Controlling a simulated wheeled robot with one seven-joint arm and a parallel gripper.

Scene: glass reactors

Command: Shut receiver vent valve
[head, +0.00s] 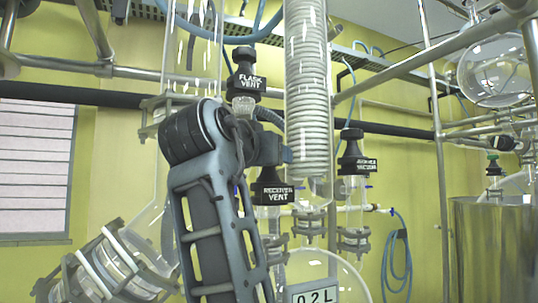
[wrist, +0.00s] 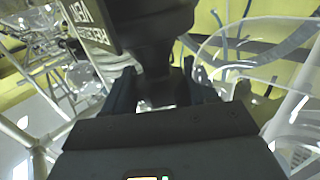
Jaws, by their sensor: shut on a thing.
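The receiver vent valve has a black knob (head: 271,188) with a white-lettered RECEIVER VENT label, at the middle of the head view above glass fittings. In the wrist view the black knob (wrist: 150,22) fills the top middle, with its label (wrist: 92,25) appearing upside down. My gripper (wrist: 160,85) has one dark finger on each side of the valve's narrower lower part and is shut on it. In the head view my arm covers the area left of the valve and hides most of the gripper. The knob's exact turn cannot be told.
The flask vent valve (head: 247,78) stands just above and left. A coiled glass condenser (head: 307,90) hangs close behind, and another black-capped valve (head: 356,155) stands to the right. Glass tubes, metal rods and a glass vessel with a 0.2 L display (head: 315,296) crowd the space.

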